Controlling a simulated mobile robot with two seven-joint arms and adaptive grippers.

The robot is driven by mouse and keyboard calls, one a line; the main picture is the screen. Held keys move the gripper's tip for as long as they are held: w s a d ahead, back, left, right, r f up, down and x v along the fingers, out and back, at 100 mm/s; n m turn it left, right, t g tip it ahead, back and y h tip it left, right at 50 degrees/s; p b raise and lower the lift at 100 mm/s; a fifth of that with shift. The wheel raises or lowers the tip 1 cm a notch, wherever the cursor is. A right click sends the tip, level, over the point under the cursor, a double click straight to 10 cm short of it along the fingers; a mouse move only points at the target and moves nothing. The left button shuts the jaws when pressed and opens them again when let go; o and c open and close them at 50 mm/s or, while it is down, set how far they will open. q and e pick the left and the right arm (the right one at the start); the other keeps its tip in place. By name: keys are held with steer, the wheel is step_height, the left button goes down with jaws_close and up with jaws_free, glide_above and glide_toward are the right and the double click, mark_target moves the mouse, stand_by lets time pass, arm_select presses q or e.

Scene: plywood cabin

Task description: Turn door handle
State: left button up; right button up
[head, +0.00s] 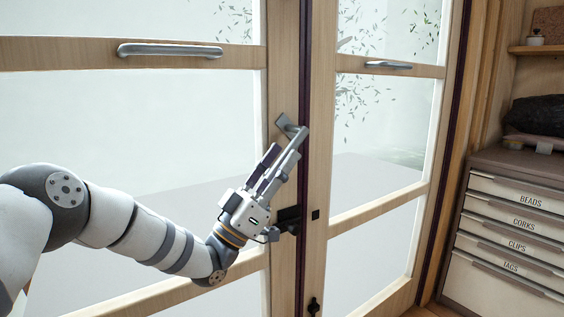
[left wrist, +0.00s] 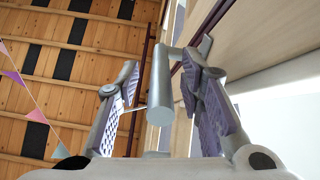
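The door handle (head: 286,121) is a grey metal lever on the wooden stile of the left glazed door (head: 285,90). My left gripper (head: 281,158) reaches up to it from the lower left, and its fingers overlap much of the lever in the head view. In the left wrist view the handle (left wrist: 161,102) is a round grey bar with its end toward the camera. It lies between the two purple-padded fingers of my left gripper (left wrist: 166,68), which are open with a visible gap on the left side. Contact on the right side is unclear. My right gripper is not in view.
Long pull bars (head: 170,50) cross both doors. A dark latch block (head: 289,219) sits low on the stile, close to my left wrist. A labelled drawer cabinet (head: 510,215) stands at the right. The wrist view also shows a plank ceiling (left wrist: 60,60) and bunting (left wrist: 25,90).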

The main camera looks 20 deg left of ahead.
arm_select(q)
steer(key=v, duration=1.1)
steer(key=shift+s+f, duration=0.2)
steer(key=shift+f, duration=0.05)
steer(key=shift+a, duration=0.15)
